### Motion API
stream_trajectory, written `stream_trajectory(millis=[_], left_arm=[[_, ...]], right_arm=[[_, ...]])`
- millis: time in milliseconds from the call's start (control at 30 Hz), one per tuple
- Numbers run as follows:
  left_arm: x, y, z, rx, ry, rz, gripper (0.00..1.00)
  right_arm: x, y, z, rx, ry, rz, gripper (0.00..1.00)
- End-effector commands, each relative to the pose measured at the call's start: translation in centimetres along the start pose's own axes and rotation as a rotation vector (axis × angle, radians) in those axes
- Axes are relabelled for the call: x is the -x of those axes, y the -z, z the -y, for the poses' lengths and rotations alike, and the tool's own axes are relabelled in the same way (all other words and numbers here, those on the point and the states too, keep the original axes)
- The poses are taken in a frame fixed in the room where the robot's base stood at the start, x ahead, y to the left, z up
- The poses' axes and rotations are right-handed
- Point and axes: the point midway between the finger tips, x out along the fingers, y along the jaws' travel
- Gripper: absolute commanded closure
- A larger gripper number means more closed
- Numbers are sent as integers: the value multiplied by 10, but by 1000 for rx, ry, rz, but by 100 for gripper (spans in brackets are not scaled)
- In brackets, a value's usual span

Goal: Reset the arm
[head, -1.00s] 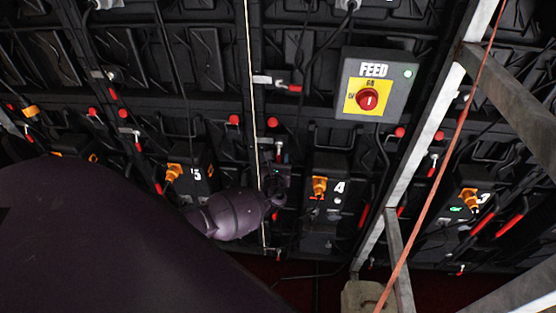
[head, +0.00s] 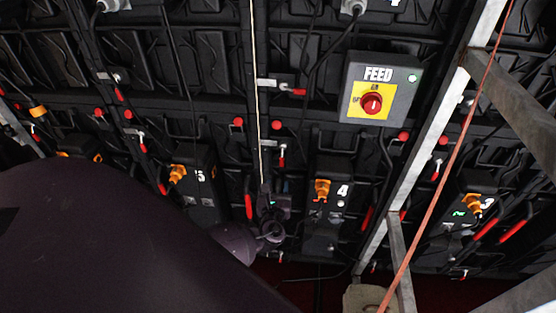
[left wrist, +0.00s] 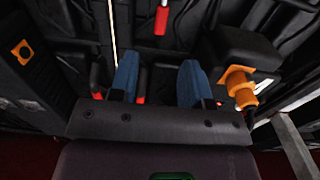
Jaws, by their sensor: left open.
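My left gripper (head: 270,203) is in front of the wall's lower part, between the box marked 5 (head: 202,190) and the box marked 4 (head: 330,222). In the left wrist view its two blue fingers (left wrist: 158,80) stand apart with nothing between them. The box with an orange plug (left wrist: 238,82) is just right of the fingers in that view. A large dark part of my left arm fills the lower left of the head view. My right gripper is not in view.
The grey FEED box (head: 400,100) with a red knob (head: 371,103) hangs above right. A metal post (head: 430,150) and an orange cable (head: 437,186) run down the right side. A pale cord (head: 257,100) hangs close to my gripper.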

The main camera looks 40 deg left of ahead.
Motion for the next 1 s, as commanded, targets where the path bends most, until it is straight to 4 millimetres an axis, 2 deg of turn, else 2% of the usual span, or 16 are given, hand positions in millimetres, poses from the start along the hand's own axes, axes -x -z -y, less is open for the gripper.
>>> stream_trajectory(millis=[500,667,767,933,1000], left_arm=[[0,0,0,3,0,0,56],[0,2,2,87,13,-11,56],[0,9,8,250,29,-76,56],[2,10,31,713,31,-254,56],[10,10,41,918,16,-338,56]], right_arm=[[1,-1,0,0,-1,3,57],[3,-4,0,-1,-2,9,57],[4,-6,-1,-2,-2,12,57],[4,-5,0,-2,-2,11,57],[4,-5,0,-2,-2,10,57]])
